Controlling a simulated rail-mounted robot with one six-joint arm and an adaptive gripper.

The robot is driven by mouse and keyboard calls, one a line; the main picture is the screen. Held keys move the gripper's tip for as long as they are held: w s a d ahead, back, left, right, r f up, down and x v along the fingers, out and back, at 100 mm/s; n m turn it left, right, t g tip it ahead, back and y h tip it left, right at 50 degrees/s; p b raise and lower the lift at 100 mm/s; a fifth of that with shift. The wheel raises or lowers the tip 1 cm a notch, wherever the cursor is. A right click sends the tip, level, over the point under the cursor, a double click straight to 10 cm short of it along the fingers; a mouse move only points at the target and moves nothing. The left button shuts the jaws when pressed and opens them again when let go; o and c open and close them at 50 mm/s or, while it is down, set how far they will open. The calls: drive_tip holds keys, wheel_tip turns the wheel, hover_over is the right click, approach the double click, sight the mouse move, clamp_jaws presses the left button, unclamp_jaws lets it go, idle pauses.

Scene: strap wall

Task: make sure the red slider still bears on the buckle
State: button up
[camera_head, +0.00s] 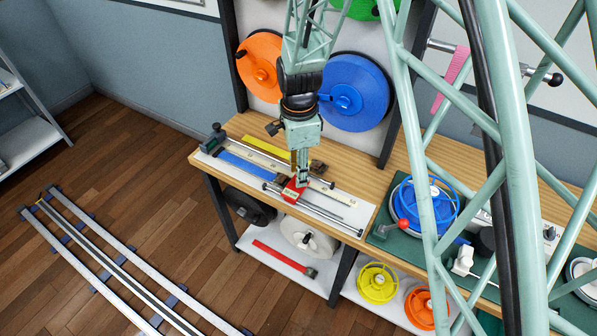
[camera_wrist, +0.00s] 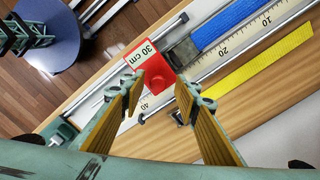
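The red slider (camera_wrist: 150,70), labelled "30 cm", sits on the rails of the gauge at the end of the blue strap (camera_wrist: 222,25). It also shows in the head view (camera_head: 291,192). The dark metal buckle (camera_wrist: 184,52) at the strap's end lies close beside the slider. They appear to meet, but I cannot tell for sure that they touch. My gripper (camera_wrist: 160,80) points down over the slider with its yellow-padded fingers apart, one on each side of the slider's raised part. It also shows in the head view (camera_head: 300,180). Contact with the fingers is unclear.
A ruler (camera_wrist: 250,34) and a yellow strap (camera_wrist: 262,70) lie parallel to the blue strap. Behind the bench (camera_head: 350,178), orange (camera_head: 262,66) and blue (camera_head: 356,92) reels hang on the wall. A blue spool (camera_head: 425,205) stands to the right.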

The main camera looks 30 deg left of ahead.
drive_tip(key=shift+r, duration=0.15)
wheel_tip(320, 180, up, 12)
idle(0.8)
idle(0.4)
